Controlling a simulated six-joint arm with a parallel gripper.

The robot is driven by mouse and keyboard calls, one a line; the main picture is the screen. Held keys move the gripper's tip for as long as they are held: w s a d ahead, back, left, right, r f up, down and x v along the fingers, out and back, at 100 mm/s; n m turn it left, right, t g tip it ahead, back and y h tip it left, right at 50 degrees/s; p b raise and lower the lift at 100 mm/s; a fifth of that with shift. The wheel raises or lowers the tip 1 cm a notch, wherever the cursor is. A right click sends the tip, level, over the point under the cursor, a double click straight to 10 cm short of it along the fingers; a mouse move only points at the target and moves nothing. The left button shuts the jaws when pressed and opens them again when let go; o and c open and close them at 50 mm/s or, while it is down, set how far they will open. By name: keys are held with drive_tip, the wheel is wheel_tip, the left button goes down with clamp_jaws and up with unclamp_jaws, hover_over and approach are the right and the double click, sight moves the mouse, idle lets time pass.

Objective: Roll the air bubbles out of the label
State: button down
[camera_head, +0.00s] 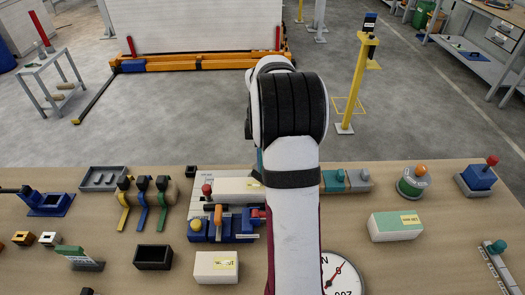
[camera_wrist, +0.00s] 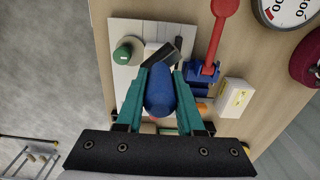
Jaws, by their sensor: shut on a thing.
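In the wrist view my gripper (camera_wrist: 160,75) has its two teal fingers closed on the blue handle (camera_wrist: 160,95) of a tool. A dark angled piece (camera_wrist: 168,52) and a pale part show beyond the handle, over a white panel (camera_wrist: 123,80). I cannot tell whether the tool touches the panel. No separate label or bubbles can be made out on it. In the head view my arm hides the tool and most of my gripper; part of the white panel (camera_head: 200,212) shows left of the arm.
A blue clamp with a red lever (camera_wrist: 212,45) stands right of the tool. A green-topped round piece (camera_wrist: 124,54) sits on the panel. A white box (camera_head: 216,266), a dial gauge (camera_head: 343,274) and a green-and-white box (camera_head: 395,226) are nearby.

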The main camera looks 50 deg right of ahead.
drive_tip(key=shift+w+a+f, duration=0.2)
drive_tip(key=shift+a+f, duration=0.05)
drive_tip(key=shift+f, duration=0.3)
drive_tip(key=shift+w+a+f, duration=0.2)
drive_tip(key=shift+f, duration=0.3)
drive_tip(key=shift+w+a, duration=1.05)
drive_tip(key=s+d, duration=0.3)
drive_tip(key=shift+r, duration=4.2)
